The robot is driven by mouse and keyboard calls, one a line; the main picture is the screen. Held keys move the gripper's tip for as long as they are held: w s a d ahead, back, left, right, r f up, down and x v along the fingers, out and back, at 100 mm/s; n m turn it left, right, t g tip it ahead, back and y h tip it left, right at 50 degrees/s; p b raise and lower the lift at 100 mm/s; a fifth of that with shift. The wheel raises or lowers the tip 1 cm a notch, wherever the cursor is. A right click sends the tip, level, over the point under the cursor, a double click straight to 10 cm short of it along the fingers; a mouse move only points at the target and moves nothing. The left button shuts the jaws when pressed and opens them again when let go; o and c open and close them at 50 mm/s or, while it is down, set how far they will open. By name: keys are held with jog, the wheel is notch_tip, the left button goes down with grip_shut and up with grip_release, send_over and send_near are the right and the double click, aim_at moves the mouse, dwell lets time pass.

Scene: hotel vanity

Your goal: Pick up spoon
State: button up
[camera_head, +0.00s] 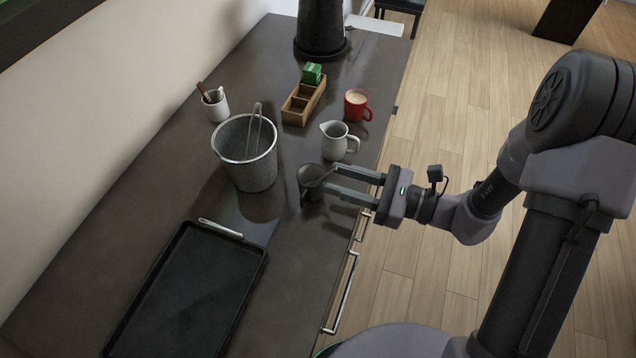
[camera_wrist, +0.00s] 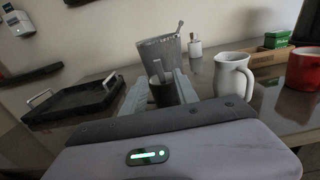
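A small dark cup (camera_head: 309,191) stands near the counter's right edge in the head view. It shows between my fingers in the wrist view (camera_wrist: 166,95). A pale, slender handle, seemingly the spoon (camera_wrist: 158,69), sticks up from the cup and leans slightly left in the wrist view. I cannot make the spoon out clearly in the head view. My gripper (camera_head: 327,178) comes in from the right, its two fingers spread apart at the cup. In the wrist view the fingers (camera_wrist: 160,88) lie on either side of the cup. Whether they touch it is unclear.
A grey bucket (camera_head: 249,172) with tongs stands to the left. A white jug (camera_head: 335,142) and a red mug (camera_head: 356,106) stand behind. A wooden box (camera_head: 299,107), a white holder (camera_head: 215,108) and a black tray (camera_head: 190,295) are on the counter (camera_head: 130,215).

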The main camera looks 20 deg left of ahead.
aim_at(326, 175)
jog(key=a, duration=0.2)
jog(key=a+b, duration=0.1)
jog(key=a, duration=0.1)
jog(key=a+b, duration=0.1)
jog(key=a, duration=0.1)
jog(key=shift+w+f, duration=0.1)
jog(key=shift+w, duration=0.25)
grip_shut()
